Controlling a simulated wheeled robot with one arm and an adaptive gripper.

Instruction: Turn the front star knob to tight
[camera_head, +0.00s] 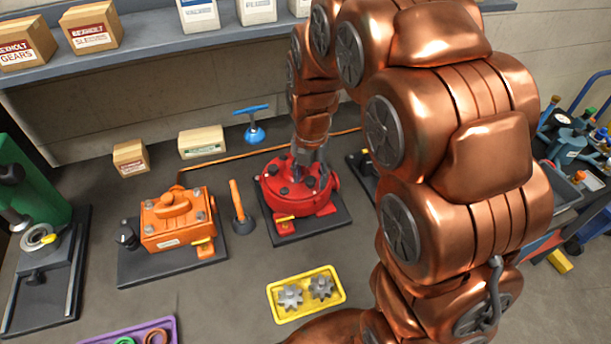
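The red round motor (270,190) stands on a dark base plate in the middle of the work surface. Several small dark knobs sit on its round top. One dark knob (284,191) is near the side facing the camera; its star shape is too small to make out. My gripper (312,172) points down at the right part of the red top, close to the knobs. My arm and the gripper's own body hide part of the top there. I cannot tell whether the fingers touch a knob or how far apart they are.
An orange motor (172,240) with an upright orange lever (237,202) beside it stands left. A yellow tray (273,308) of grey gears lies in front. A blue T-handle (253,128) and boxes (200,141) are behind. A green machine (30,175) is far left.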

